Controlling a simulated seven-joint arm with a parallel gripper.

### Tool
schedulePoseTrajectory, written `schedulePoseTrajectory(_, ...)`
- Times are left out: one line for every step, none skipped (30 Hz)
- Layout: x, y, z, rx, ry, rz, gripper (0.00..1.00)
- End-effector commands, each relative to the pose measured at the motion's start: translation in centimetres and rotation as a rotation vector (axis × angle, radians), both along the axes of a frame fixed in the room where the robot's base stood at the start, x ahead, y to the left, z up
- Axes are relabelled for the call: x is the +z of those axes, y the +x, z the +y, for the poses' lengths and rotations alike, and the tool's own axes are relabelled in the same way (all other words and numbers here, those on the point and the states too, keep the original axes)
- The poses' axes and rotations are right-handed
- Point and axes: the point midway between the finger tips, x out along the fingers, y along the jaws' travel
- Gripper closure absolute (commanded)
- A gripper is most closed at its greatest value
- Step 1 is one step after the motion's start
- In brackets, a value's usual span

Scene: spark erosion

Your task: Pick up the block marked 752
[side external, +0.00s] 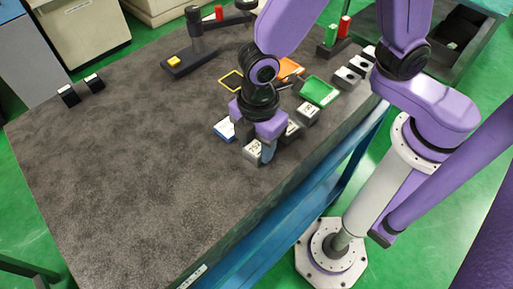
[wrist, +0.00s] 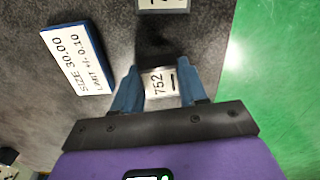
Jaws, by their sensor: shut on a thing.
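The block marked 752 (wrist: 160,86) is a light metal block with its number facing up in the wrist view. My gripper (wrist: 162,90) is shut on it, with one blue finger against each side. In the side external view the block (side external: 253,150) shows under my gripper (side external: 258,145), near the front edge of the dark table. I cannot tell whether it touches the table or is raised a little.
A blue-edged card reading SIZE 30.00 (wrist: 76,58) lies left of my gripper. Another marked block (wrist: 163,5) is close beyond it. More blocks, including one (side external: 307,112), and a green tray (side external: 318,91) stand to the right. The table's left half (side external: 120,170) is mostly clear.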

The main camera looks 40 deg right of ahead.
Motion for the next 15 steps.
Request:
schedulePoseTrajectory(-0.2,0.0,-0.2,0.0,-0.005,0.002,1.0)
schedulePoseTrajectory(-0.2,0.0,-0.2,0.0,-0.005,0.002,1.0)
schedulePoseTrajectory(-0.3,0.0,-0.2,0.0,-0.005,0.002,1.0)
schedulePoseTrajectory(-0.2,0.0,-0.2,0.0,-0.006,0.001,1.0)
schedulePoseTrajectory(-0.2,0.0,-0.2,0.0,-0.006,0.001,1.0)
schedulePoseTrajectory(-0.2,0.0,-0.2,0.0,-0.006,0.001,1.0)
schedulePoseTrajectory(-0.1,0.0,-0.2,0.0,-0.006,0.001,1.0)
schedulePoseTrajectory(0.0,0.0,-0.2,0.0,-0.006,0.001,1.0)
schedulePoseTrajectory(0.2,0.0,-0.2,0.0,-0.006,0.001,1.0)
schedulePoseTrajectory(0.4,0.0,-0.1,0.0,-0.005,0.002,1.0)
schedulePoseTrajectory(0.6,0.0,-0.1,0.0,-0.004,0.001,1.0)
schedulePoseTrajectory(1.0,0.0,-0.1,0.0,-0.002,0.001,1.0)
schedulePoseTrajectory(1.4,0.0,-0.1,0.0,-0.002,0.001,1.0)
schedulePoseTrajectory(1.7,0.0,0.0,-0.001,0.0,0.0,1.0)
schedulePoseTrajectory(2.4,0.1,0.0,-0.001,0.001,0.0,1.0)
